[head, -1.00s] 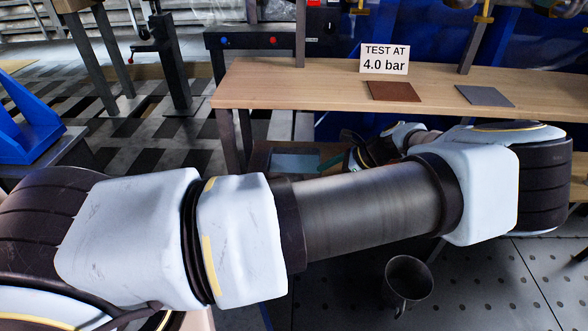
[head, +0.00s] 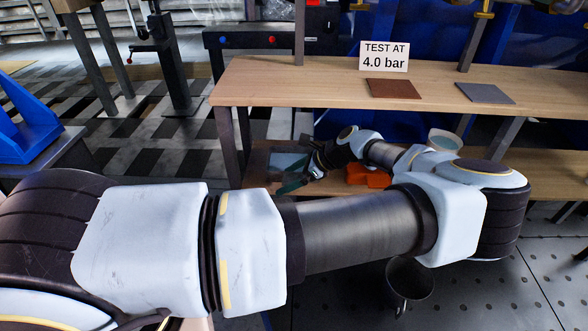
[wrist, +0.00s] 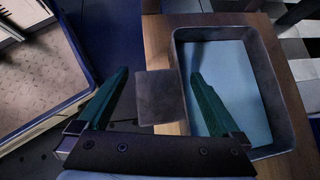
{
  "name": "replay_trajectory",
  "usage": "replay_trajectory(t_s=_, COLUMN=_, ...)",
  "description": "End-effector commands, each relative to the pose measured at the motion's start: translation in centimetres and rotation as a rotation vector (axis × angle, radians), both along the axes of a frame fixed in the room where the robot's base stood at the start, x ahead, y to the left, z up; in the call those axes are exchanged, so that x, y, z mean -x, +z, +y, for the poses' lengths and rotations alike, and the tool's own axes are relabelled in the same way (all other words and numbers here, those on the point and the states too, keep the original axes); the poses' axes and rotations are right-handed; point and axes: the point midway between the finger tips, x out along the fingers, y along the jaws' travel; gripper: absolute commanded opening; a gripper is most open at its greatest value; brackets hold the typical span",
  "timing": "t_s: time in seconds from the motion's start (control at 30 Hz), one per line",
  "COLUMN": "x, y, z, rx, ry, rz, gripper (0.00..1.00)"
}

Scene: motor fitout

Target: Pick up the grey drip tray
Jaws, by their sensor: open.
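The grey drip tray (wrist: 274,75) lies on the wooden lower shelf in the wrist view, with a pale blue inside. A flat grey block (wrist: 158,100) sits against its left wall; I cannot tell whether it is part of the tray. My gripper (wrist: 158,76) is open, with green fingers. The left finger is left of the block, and the right finger overlaps the tray's inside. In the head view, the tray (head: 287,161) shows partly behind my gripper (head: 296,183). No contact can be made out.
The wooden lower shelf (wrist: 156,45) ends at a left edge. A beige-floored container (wrist: 35,80) is beyond it. In the head view, an orange object (head: 368,177) and a pale bowl (head: 443,139) are near my arm. The worktop (head: 300,87) is above.

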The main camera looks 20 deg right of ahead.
Motion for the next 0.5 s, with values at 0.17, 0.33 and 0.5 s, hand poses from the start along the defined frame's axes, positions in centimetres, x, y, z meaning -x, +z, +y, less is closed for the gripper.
replay_trajectory(t_s=0.17, x=0.01, y=0.03, z=-0.02, rx=0.0, ry=0.0, rz=0.0, gripper=0.92)
replay_trajectory(t_s=0.33, x=0.01, y=0.03, z=-0.04, rx=0.0, ry=0.001, rz=-0.001, gripper=0.73)
replay_trajectory(t_s=0.5, x=0.02, y=0.04, z=-0.04, rx=0.0, ry=0.001, rz=-0.001, gripper=0.54)
